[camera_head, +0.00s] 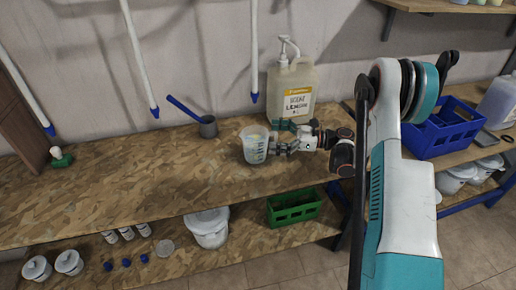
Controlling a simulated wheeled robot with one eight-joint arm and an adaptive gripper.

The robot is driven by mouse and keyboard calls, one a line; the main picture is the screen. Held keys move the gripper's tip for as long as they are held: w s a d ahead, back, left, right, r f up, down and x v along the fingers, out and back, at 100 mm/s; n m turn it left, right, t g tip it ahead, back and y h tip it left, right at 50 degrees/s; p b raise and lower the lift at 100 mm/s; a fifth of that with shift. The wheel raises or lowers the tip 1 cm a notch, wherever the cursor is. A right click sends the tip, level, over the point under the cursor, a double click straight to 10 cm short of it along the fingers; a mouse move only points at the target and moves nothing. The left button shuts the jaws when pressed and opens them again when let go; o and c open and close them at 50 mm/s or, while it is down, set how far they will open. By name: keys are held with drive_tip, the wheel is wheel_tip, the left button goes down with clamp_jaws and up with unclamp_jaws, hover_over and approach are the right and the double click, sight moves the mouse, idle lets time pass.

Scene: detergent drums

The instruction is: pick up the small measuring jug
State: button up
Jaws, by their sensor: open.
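The small measuring jug (254,147) is a translucent white cup with blue markings. It stands upright on the wooden worktop, near the middle of the view. My gripper (276,146) comes in from the right, low over the worktop, with its fingers at the jug's right side. The jaws are open. I cannot tell whether the fingers touch the jug or reach around it, as the far side is hidden.
A large pump bottle (293,88) stands close behind my gripper. A blue crate (440,130) is at right. A green crate (293,206) and white tubs (208,226) sit on the lower shelf. The worktop's left is mostly clear.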

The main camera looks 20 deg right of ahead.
sight(258, 134)
drive_tip(key=x, duration=0.1)
drive_tip(key=b+x, duration=0.1)
drive_tip(key=x, duration=0.1)
drive_tip(key=b+x, duration=0.1)
drive_tip(key=shift+s+a+r, duration=0.1)
drive_tip(key=shift+s+a, duration=0.1)
drive_tip(key=shift+a, duration=0.1)
drive_tip(key=shift+w+a+r, duration=0.1)
drive_tip(key=shift+w+a, duration=0.15)
drive_tip(key=shift+a, duration=0.15)
drive_tip(key=c, duration=2.1)
drive_tip(key=shift+r, duration=0.15)
drive_tip(key=shift+r+p, duration=3.35)
drive_tip(key=shift+r, duration=6.45)
